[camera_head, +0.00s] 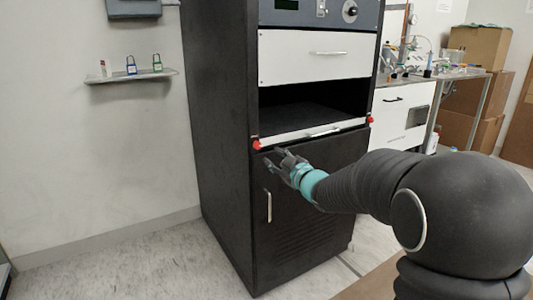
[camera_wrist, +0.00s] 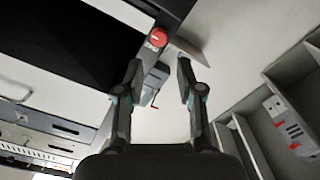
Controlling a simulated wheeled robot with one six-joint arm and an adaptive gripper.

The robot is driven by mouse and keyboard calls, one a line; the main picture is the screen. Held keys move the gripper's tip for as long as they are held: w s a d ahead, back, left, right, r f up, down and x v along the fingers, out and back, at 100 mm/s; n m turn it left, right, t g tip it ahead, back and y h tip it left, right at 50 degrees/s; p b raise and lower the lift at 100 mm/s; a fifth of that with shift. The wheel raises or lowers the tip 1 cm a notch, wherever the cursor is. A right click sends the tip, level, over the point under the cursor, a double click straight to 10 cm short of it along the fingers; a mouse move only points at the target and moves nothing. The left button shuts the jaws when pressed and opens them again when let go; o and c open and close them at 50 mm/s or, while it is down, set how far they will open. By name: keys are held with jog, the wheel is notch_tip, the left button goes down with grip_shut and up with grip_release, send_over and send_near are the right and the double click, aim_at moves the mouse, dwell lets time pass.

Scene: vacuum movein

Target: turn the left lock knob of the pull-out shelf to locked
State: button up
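The left lock knob (camera_head: 256,144) is a small red knob at the left end of the pull-out shelf's white front strip (camera_head: 294,138). In the wrist view the red knob (camera_wrist: 158,38) shows beyond the fingertips, roughly in line with the gap between them. A second red knob (camera_head: 370,120) sits at the strip's right end. My gripper (camera_head: 278,159) is just below and right of the left knob in the head view. In the wrist view my gripper (camera_wrist: 159,72) is open, with nothing between its fingers. I cannot tell the knob's lock position.
The black cabinet (camera_head: 222,130) has a white drawer (camera_head: 315,56) above the open bay and a door handle (camera_head: 268,206) below. A wall shelf (camera_head: 130,77) with small padlocks hangs at left. Floor left of the cabinet is clear. A bench and cardboard boxes (camera_head: 478,47) stand at right.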

jog(key=shift+v, duration=1.55)
jog(key=shift+f, duration=0.1)
jog(key=d+f+m+g+h, duration=0.2)
jog(key=d+f+m+h, duration=0.3)
jog(key=f, duration=0.4)
jog(key=s+d+f+m+g+h, duration=0.3)
jog(key=s+d+f+h, duration=0.15)
jog(key=s+d, duration=0.3)
jog(key=s+d+r+m+g, duration=0.1)
jog(key=s+r+m+g, duration=0.1)
jog(key=s, duration=1.4)
jog(key=s+d+r+m+g, duration=0.2)
jog(key=s+r+m, duration=0.1)
jog(key=s, duration=1.3)
jog(key=shift+d, duration=0.2)
jog(key=shift+o, duration=0.4)
jog(key=shift+h, duration=0.25)
